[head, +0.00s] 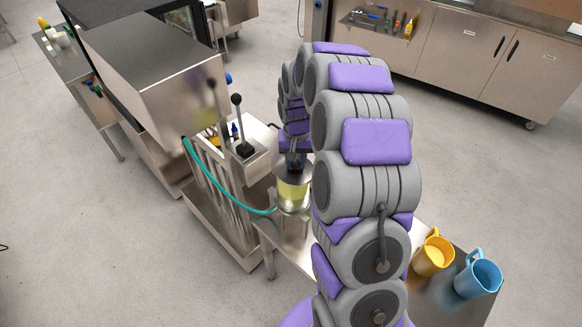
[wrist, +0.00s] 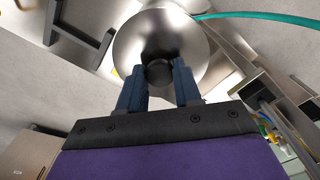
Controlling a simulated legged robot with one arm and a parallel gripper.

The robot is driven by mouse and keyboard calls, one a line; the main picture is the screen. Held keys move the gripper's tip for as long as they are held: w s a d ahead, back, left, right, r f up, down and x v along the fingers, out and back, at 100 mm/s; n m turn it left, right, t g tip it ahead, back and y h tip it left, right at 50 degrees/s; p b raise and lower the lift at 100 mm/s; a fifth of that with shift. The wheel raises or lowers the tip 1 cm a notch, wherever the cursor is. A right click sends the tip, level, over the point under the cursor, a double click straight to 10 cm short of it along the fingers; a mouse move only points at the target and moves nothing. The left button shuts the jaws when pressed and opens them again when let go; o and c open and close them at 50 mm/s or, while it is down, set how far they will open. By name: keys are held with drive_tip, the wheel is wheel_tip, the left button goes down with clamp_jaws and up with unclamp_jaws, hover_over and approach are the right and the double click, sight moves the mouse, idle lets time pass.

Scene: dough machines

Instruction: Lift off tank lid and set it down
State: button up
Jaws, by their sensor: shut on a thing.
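The tank (head: 292,192) is a small clear cylinder with yellowish contents, standing on the steel table left of my arm in the head view. Its round metal lid (wrist: 128,48) fills the upper middle of the wrist view, with a dark round knob (wrist: 159,72) at its centre. My gripper (wrist: 160,84) has its two blue fingers shut on the knob, one on each side. In the head view my gripper (head: 294,160) is above the tank, partly hidden by my arm. I cannot tell whether the lid touches the tank rim.
A teal hose (head: 215,183) runs from the steel machine (head: 160,70) to the tank. A black-knobbed lever (head: 240,125) stands close to the left. A yellow jug (head: 433,256) and a blue jug (head: 478,278) stand on the table at right. My arm hides the table's middle.

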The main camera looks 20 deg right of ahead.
drive_tip(key=c, duration=0.3)
drive_tip(key=shift+c, duration=0.3)
drive_tip(key=shift+r, duration=0.15)
drive_tip(key=shift+d+r+p, duration=0.2)
drive_tip(key=shift+r+p, duration=0.2)
drive_tip(key=shift+r, duration=0.5)
drive_tip(key=shift+a+r+p, duration=0.15)
drive_tip(key=shift+r+p, duration=0.25)
drive_tip(key=shift+r, duration=0.75)
drive_tip(key=shift+r+p, duration=0.4)
drive_tip(key=shift+r, duration=0.9)
